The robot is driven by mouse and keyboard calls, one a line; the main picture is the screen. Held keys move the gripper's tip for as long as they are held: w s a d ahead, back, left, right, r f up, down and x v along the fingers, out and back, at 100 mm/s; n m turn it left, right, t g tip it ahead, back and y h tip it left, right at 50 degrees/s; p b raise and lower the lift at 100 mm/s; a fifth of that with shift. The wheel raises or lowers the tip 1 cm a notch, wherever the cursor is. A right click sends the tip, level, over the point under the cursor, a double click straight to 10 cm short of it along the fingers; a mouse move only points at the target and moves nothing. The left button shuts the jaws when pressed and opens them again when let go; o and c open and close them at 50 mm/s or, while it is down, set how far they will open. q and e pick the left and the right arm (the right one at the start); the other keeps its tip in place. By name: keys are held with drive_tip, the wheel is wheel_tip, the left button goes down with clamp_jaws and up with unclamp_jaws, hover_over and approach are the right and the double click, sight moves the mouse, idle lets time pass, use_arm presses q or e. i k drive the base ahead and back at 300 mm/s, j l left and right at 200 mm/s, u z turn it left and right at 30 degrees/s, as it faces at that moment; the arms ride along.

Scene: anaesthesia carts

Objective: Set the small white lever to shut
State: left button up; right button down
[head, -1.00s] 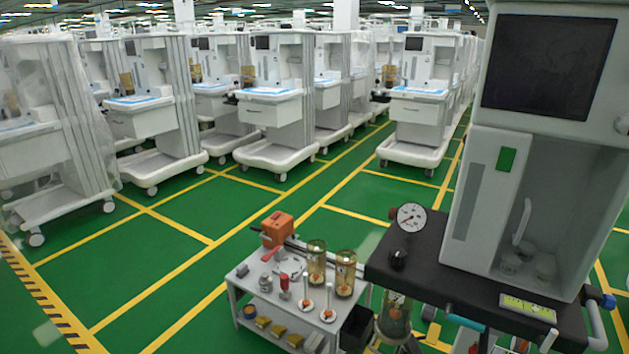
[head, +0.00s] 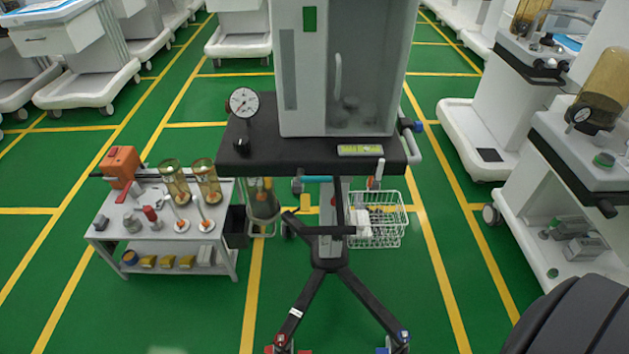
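A small white lever (head: 378,170) stands upright below the right front edge of the black cart top (head: 270,152), above a white wire basket. Its lower end and fittings are too small to make out. A larger white curved handle (head: 338,74) is inside the grey cabinet (head: 300,110) on the cart. From here I cannot tell what position the small lever is set to. Neither of my grippers shows in the head view.
A grey trolley (head: 160,240) with an orange box, amber cylinders and small parts stands left of the cart. The wire basket (head: 375,232) hangs at right. The cart's black legs (head: 300,300) spread across the floor. Green floor (head: 440,190) is open to the right.

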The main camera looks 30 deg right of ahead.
sight(377, 172)
drive_tip(key=z, duration=1.5)
drive_tip(key=j+z, duration=0.6)
drive_tip(key=z, duration=0.2)
drive_tip(key=k+j+z, duration=0.15)
drive_tip(key=z, duration=0.2)
drive_tip(key=j, duration=0.1)
